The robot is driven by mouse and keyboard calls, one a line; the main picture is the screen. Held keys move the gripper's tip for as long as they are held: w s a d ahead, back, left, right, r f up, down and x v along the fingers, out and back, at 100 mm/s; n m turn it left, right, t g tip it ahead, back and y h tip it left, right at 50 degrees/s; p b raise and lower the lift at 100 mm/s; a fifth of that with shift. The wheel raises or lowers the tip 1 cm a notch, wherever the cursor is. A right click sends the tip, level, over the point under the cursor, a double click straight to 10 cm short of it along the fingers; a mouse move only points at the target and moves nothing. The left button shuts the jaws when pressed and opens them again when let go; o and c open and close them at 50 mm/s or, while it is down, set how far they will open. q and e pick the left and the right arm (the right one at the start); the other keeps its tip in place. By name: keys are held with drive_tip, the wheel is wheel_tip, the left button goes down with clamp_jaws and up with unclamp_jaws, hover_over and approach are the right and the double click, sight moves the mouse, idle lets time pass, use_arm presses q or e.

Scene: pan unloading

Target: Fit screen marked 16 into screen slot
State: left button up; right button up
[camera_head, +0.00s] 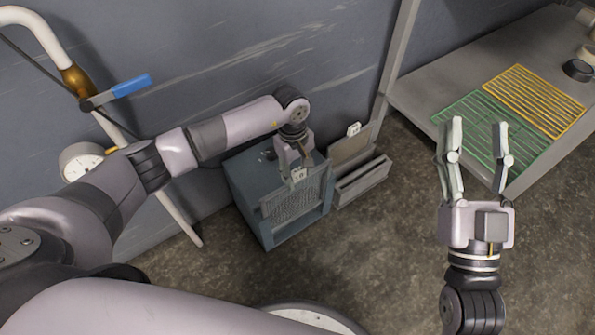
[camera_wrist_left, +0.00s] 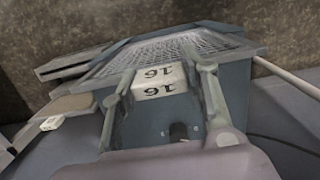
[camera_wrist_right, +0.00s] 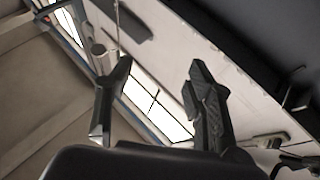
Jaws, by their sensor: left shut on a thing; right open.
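The screen marked 16 (camera_head: 291,202) is a grey mesh panel with a white number tag, and it stands at the front of a blue-grey box (camera_head: 246,189) on the floor by the wall. My left gripper (camera_head: 298,172) is shut on the screen at its tag. My right gripper (camera_head: 477,140) is open and empty, raised over the floor.
A grey open holder (camera_head: 361,182) with a small white tag stands right of the box. A grey table (camera_head: 425,85) at upper right bears green and yellow racks. A white pipe with a gauge (camera_head: 81,162) and blue-handled valve runs along the left wall. The floor in front is clear.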

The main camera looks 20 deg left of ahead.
use_arm(q)
drive_tip(key=shift+f+b, duration=0.3)
drive_tip(key=shift+f, duration=0.1)
use_arm(e)
drive_tip(key=shift+s+d+r+t+y, duration=0.1)
drive_tip(key=shift+s+r+t+y, duration=0.05)
drive_tip(key=shift+s+r+t, duration=0.4)
drive_tip(key=shift+s+r+t+y, duration=0.15)
drive_tip(key=shift+s+r+t, duration=0.2)
drive_tip(key=shift+r, duration=0.3)
idle(0.4)
use_arm(q)
drive_tip(key=shift+f+b, duration=0.3)
drive_tip(key=shift+f, duration=0.05)
use_arm(e)
drive_tip(key=shift+s+d+r+t+y, duration=0.1)
drive_tip(key=shift+s+r+t+y, duration=0.3)
drive_tip(key=shift+s+r+t, duration=0.5)
idle(0.7)
